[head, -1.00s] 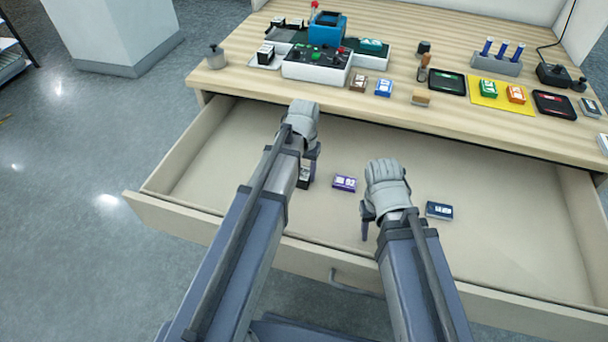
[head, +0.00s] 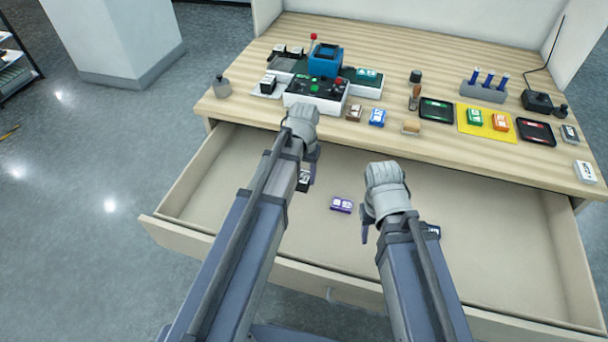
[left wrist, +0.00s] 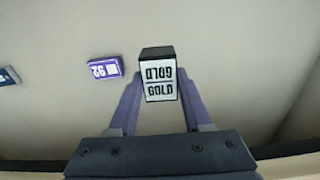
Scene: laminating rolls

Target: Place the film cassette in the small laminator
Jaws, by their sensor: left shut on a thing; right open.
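My left gripper (head: 306,174) is shut on a black cassette with a white label reading GOLD (left wrist: 160,82). It holds the cassette over the open drawer (head: 240,190); in the head view the arm and hand hide most of it. My right gripper (head: 372,222) is open and over the drawer, to the right of a purple cassette (head: 342,205). The purple cassette lies on the drawer floor and also shows in the left wrist view (left wrist: 105,68). A machine with a blue block (head: 325,61) and a white front panel (head: 314,93) stands at the back left of the desk; I cannot tell which part is the small laminator.
A dark blue cassette (head: 433,230) lies mostly behind my right arm. The desk holds brown (head: 354,113) and blue (head: 377,117) cassettes, a yellow mat (head: 487,123) with green and orange ones, and dark trays (head: 436,110). The drawer's right side is clear.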

